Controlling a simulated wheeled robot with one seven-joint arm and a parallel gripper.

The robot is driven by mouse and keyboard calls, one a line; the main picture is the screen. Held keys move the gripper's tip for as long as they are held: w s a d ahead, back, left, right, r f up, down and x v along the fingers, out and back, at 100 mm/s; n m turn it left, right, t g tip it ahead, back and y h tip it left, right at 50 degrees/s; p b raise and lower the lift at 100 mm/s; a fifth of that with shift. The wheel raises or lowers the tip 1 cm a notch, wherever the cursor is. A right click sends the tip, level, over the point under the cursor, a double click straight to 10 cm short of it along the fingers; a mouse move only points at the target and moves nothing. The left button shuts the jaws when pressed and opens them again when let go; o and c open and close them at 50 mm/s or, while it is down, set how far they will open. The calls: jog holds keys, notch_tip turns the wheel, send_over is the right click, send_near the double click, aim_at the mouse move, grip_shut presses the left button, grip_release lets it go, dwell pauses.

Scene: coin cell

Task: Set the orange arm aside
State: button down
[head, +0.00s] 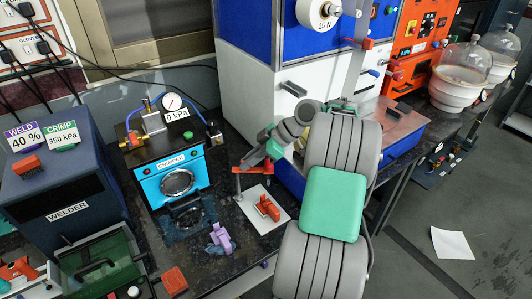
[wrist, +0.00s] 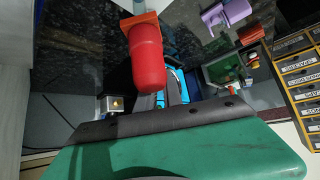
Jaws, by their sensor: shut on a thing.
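The orange arm (head: 254,169) shows in the head view as a short orange-red bar above a white plate (head: 277,221), with an upright post under its left end. My gripper (head: 263,158) is at this bar and shut on it. In the wrist view a rounded red piece (wrist: 143,62) with an orange block at its top is close in front of my gripper.
An orange-red clamp-like piece (head: 267,207) stands on the white plate. A purple piece (head: 220,239) is left of it, by the blue crimper (head: 172,178). A reddish-orange block (head: 175,280) lies nearer the front. Dark bench top (head: 225,197) is bare between them.

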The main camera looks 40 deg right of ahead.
aim_at(263, 169)
jog(key=c, duration=1.5)
grip_release()
jog(key=p+v, duration=0.2)
jog(key=v, duration=0.5)
jog(key=shift+w+a+r+p, duration=0.15)
jog(key=shift+w+r+p, duration=0.1)
jog(key=shift+p, duration=0.1)
jog(key=shift+s+d+r+p, duration=0.2)
jog(key=shift+s+d+p, duration=0.1)
jog(key=shift+p, duration=0.15)
jog(key=shift+d, duration=0.1)
jog(key=shift+s+f, duration=0.1)
